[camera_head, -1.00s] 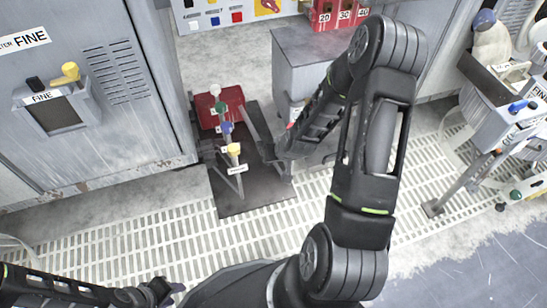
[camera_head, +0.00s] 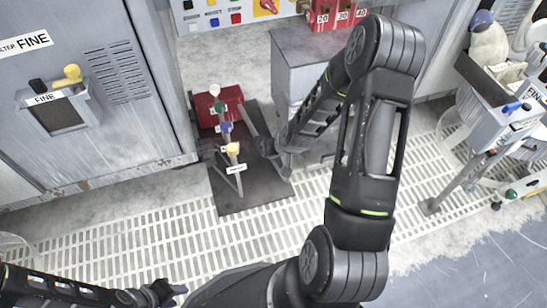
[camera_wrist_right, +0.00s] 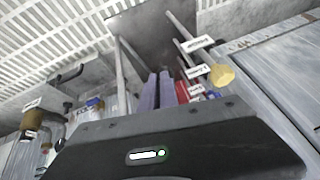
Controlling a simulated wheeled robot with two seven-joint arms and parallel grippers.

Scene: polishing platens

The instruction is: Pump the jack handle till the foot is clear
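The unit on the dark floor plate (camera_head: 256,199) has a red body (camera_head: 232,97) and several upright levers with knobs: white (camera_head: 214,90), green (camera_head: 220,107), blue (camera_head: 226,127) and yellow (camera_head: 233,149). I cannot tell which part is the jack handle, and no foot is clearly visible. My right gripper (camera_head: 268,146) is low beside the unit's right side. In the right wrist view its two fingers (camera_wrist_right: 157,92) lie close together, with the yellow knob (camera_wrist_right: 221,75) to their right; nothing shows clearly between them. My left gripper (camera_head: 172,289) is at the lower left, away from the unit.
A grey cabinet (camera_head: 150,120) marked FINE stands at the left. A grey pedestal (camera_head: 300,70) with a red numbered block (camera_head: 340,16) on top stands behind my right arm. Equipment with a hose (camera_head: 500,130) is at the right. White slatted grating (camera_head: 150,240) crosses the floor.

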